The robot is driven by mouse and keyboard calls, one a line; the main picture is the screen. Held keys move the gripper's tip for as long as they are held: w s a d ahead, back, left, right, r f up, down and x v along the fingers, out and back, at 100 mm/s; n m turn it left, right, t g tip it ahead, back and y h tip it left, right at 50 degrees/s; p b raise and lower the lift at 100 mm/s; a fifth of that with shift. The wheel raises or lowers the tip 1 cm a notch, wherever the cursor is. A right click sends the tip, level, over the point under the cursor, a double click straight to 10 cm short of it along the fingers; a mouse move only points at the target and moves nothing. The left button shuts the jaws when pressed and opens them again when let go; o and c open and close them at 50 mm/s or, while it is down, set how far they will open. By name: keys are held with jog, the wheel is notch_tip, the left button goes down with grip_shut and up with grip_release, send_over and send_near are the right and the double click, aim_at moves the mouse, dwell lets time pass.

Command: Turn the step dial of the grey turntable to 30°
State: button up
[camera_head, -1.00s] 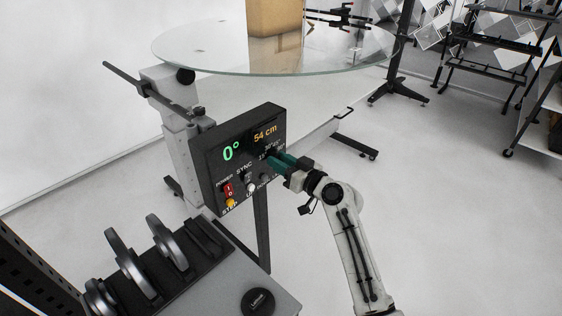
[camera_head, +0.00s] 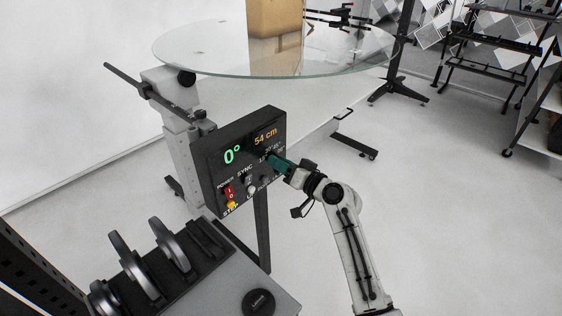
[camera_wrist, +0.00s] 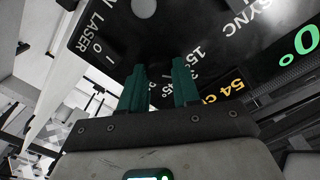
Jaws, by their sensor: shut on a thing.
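The black control panel (camera_head: 211,172) of the grey turntable shows a green 0° readout (camera_head: 232,155) and a yellow 54 cm readout (camera_head: 265,138). My gripper (camera_head: 271,162) reaches in from the right, with its teal fingers at the panel's angle-marked dial area. In the wrist view, my gripper (camera_wrist: 158,75) has its two fingers a little apart over the 15° and 45° labels. It is shut on the step dial, which the fingers largely hide. The dial's pointer cannot be read.
A red power switch (camera_head: 229,191) and a yellow knob (camera_head: 231,204) sit at the panel's lower left. The glass turntable top (camera_head: 200,58) carries a cardboard box (camera_head: 274,17). A grey bench (camera_head: 225,280) stands in front.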

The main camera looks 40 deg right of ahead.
jog(key=shift+m+p, duration=0.65)
jog(key=shift+m, duration=0.95)
jog(key=shift+d, duration=0.1)
jog(key=o, duration=1.1)
jog(key=shift+c, duration=0.2)
jog(key=s, duration=1.1)
jog(key=shift+r, duration=0.15)
